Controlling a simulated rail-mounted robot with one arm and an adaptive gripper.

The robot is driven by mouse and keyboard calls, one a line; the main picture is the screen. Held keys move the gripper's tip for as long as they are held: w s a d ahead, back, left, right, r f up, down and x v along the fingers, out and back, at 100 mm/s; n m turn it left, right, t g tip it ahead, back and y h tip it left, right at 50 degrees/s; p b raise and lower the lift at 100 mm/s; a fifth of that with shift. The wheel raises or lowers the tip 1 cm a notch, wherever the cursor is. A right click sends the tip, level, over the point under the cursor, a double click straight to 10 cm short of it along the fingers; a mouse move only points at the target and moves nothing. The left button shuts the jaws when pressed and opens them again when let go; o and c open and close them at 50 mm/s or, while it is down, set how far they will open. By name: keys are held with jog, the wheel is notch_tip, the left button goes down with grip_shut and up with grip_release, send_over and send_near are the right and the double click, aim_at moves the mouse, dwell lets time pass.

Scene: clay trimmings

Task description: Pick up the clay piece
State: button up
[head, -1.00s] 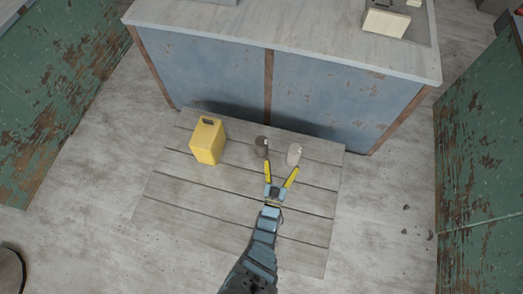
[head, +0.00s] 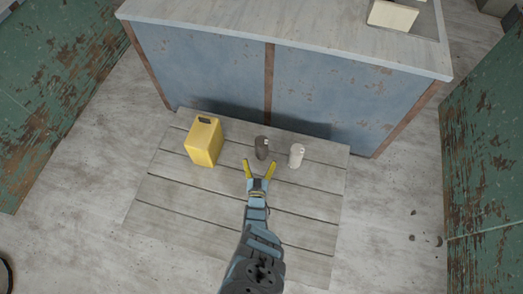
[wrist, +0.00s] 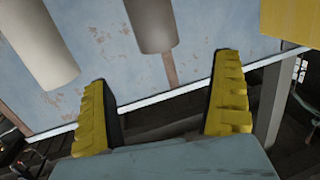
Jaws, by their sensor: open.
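No piece in view can be named with certainty as the clay piece. Several small dark lumps (head: 438,240) lie on the bare floor at the right of the head view and could be clay. My gripper (head: 260,165) is open and empty over the wooden slatted platform, far left of those lumps. Its yellow fingers also show in the wrist view (wrist: 165,110), spread apart with nothing between them. The fingertips are close to a dark grey cylindrical container (head: 262,148), just on the near side of it. Contact cannot be told.
A pale container (head: 297,156) stands right of the dark one, and a yellow canister (head: 204,142) stands left, all on the slatted platform (head: 190,213). A blue rusted cabinet (head: 340,95) closes off the back. Green worn panels flank both sides. Floor between is mostly clear.

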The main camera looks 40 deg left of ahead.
aim_at(261, 147)
jog(key=b+x, duration=0.2)
jog(key=x, duration=0.3)
jog(key=shift+w+a+f+b, duration=0.2)
jog(key=shift+w+a+b, duration=0.15)
jog(key=shift+w+b, duration=0.25)
jog(key=b+x, duration=0.3)
jog(key=x, duration=0.1)
jog(key=shift+r, duration=0.1)
jog(key=c, duration=1.3)
jog(key=shift+c, duration=0.3)
jog(key=shift+r, duration=0.1)
